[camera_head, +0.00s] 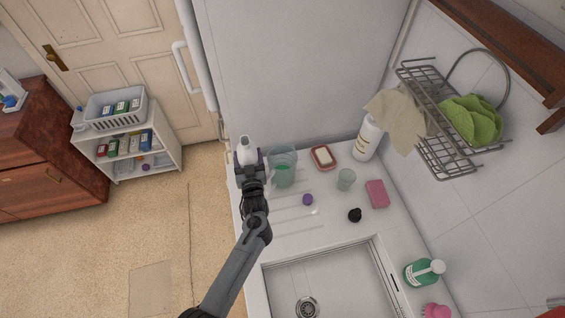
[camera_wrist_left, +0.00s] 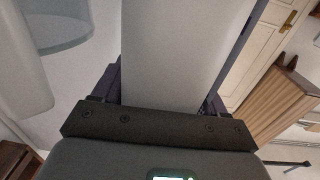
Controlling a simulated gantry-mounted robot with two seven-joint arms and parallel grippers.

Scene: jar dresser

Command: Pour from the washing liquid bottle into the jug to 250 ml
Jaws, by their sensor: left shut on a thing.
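My left gripper (camera_head: 249,160) is shut on a white bottle (camera_head: 246,147), which I take to be the washing liquid bottle. It is at the left end of the counter, and its lower part is hidden by the gripper. In the left wrist view the pale bottle side (camera_wrist_left: 175,50) fills the space between the fingers. The clear jug (camera_head: 282,168) stands just right of the bottle, with a green patch showing in it; I cannot read its level. A rounded clear rim, likely the jug (camera_wrist_left: 65,32), shows in the left wrist view. My right gripper is not in view.
A purple cap (camera_head: 308,199), a small glass (camera_head: 346,179), a soap dish (camera_head: 323,157), a pink sponge (camera_head: 377,193) and a black item (camera_head: 354,215) lie right of the jug. A white bottle with markings (camera_head: 367,140) stands behind. The sink (camera_head: 330,285) is in front.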

